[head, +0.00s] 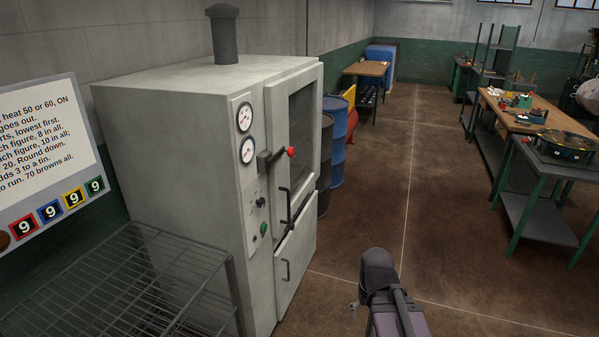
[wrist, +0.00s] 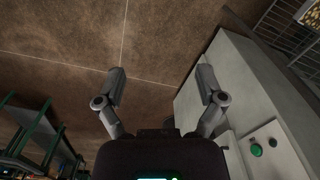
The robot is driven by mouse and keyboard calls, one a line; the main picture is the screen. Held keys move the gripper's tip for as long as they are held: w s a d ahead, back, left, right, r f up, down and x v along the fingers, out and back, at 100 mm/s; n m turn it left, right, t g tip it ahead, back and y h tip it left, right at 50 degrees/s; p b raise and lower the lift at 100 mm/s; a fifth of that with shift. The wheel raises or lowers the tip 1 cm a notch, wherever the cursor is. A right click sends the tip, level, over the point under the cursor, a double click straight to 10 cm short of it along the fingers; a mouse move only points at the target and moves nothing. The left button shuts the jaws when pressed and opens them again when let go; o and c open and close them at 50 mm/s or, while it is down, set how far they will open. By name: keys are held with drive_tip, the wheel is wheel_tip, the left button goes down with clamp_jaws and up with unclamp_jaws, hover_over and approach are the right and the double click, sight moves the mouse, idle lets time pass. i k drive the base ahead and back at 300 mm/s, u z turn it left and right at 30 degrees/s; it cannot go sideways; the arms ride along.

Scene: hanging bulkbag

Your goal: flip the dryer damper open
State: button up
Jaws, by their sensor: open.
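The dryer (head: 175,140) is a tall pale grey cabinet at left in the head view. A dark flue pipe (head: 224,35) stands on top. My gripper (wrist: 161,80) is open and empty in the wrist view, its two fingers wide apart over bare floor. The dryer's pale side (wrist: 240,90) and a green button (wrist: 257,150) show to its right. In the head view my arm is low and right of the dryer, apart from the lever.
A wire rack (head: 140,280) stands in front of the dryer at lower left, below a sign board (head: 45,150). Drums (head: 337,140) stand behind the dryer. A workbench (head: 530,115) and a dark table (head: 540,215) are at right. The floor (head: 440,200) between is clear.

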sight(291, 226)
drive_tip(key=k, duration=0.65)
drive_tip(key=z, duration=0.35)
drive_tip(key=i, duration=1.55)
drive_tip(key=u, duration=0.35)
